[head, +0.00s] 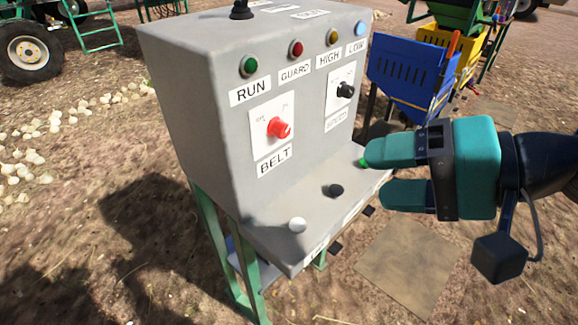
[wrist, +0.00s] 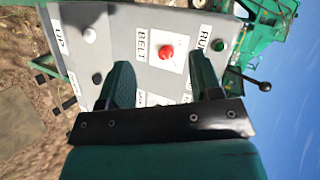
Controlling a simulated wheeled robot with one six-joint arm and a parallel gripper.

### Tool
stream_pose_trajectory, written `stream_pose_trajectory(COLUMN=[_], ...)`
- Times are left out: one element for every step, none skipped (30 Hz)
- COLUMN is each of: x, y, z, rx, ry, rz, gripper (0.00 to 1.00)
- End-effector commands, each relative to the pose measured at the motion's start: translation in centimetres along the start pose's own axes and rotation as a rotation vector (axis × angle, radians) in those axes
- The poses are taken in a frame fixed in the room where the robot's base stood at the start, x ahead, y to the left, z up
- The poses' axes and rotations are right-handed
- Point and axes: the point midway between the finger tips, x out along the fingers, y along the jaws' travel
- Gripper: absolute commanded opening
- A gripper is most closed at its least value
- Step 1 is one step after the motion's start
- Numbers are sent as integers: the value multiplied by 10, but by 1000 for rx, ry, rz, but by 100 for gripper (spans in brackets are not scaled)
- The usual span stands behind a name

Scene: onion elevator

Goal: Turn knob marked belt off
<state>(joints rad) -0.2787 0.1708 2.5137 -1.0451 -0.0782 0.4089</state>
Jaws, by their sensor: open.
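The red belt knob (head: 279,128) sits on a white plate above the label BELT (head: 275,161) on the upright face of the grey control box (head: 200,150). My gripper (head: 376,173) is open and empty, to the right of the knob and apart from it, in front of the box's lower ledge. In the wrist view the red knob (wrist: 167,53) shows between the two teal fingers of my gripper (wrist: 163,80), beyond their tips. The small marks around the knob are too blurred to read surely.
A black knob (head: 345,90) is right of the belt knob. Green, red, amber and blue lamps line the top. A white button (head: 297,225), a black button (head: 335,190) and a green button (head: 363,163) stand on the ledge. A blue hopper (head: 405,75) stands behind right.

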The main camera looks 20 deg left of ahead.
Motion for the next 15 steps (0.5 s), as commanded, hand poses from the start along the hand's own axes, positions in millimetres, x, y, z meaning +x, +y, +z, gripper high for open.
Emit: stream_pose_trajectory(x=[27,35,43,48,52,56,58,60,61,61,61,62,62,63,64], y=[32,36,42,47,52,58,63,67,72,74,76,76,76,75,73], z=[-6,-12,-21,-28,-34,-42,-48,-53,-58,-62,-65,-68,-70,-72,-74], rx=[117,189,280,346,407,483,532,576,626,655,679,703,714,722,727], ry=[34,59,93,116,138,165,184,200,217,229,239,247,252,254,257], rz=[-88,-143,-211,-257,-297,-345,-377,-403,-433,-451,-465,-478,-486,-489,-492], gripper=[58,58,58,58,58,58,58,58,58,58,58,58,58,58,58])
